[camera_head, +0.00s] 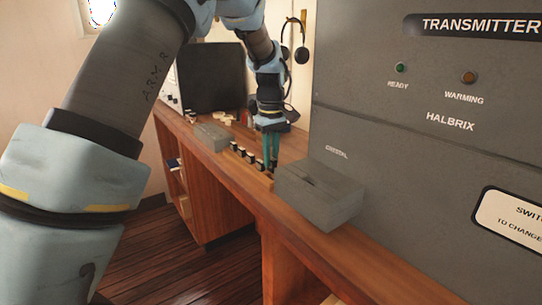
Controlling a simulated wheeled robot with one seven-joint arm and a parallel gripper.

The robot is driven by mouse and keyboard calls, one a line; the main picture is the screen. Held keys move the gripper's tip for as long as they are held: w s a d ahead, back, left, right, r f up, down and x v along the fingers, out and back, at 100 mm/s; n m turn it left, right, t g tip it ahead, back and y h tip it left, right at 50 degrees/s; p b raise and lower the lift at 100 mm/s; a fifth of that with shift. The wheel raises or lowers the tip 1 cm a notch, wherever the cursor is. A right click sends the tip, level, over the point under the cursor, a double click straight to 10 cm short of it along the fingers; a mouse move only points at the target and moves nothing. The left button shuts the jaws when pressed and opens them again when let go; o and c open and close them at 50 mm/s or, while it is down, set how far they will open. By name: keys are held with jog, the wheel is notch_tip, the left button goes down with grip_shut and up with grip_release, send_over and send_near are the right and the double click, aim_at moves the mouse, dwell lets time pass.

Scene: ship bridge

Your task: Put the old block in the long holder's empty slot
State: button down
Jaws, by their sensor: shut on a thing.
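My gripper (271,165) points down over the near end of this row. Its teal fingers are shut on a small dark block, mostly hidden between the fingertips. From this view I cannot tell whether that block is the old one, or whether it is in a slot or just above. The empty slot cannot be made out.
Another grey box (212,137) lies to the left. A dark screen (211,78) stands behind. The wooden desk's front edge (235,195) runs nearby.

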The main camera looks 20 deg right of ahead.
aim_at(271, 171)
jog(key=shift+f, duration=1.6)
dwell(4.2)
jog(key=c, duration=0.8)
grip_release()
jog(key=shift+o, duration=0.2)
jog(key=shift+r, duration=0.15)
notch_tip(271, 171, up, 11)
jog(key=shift+f+b, duration=0.2)
jog(key=shift+b, duration=1)
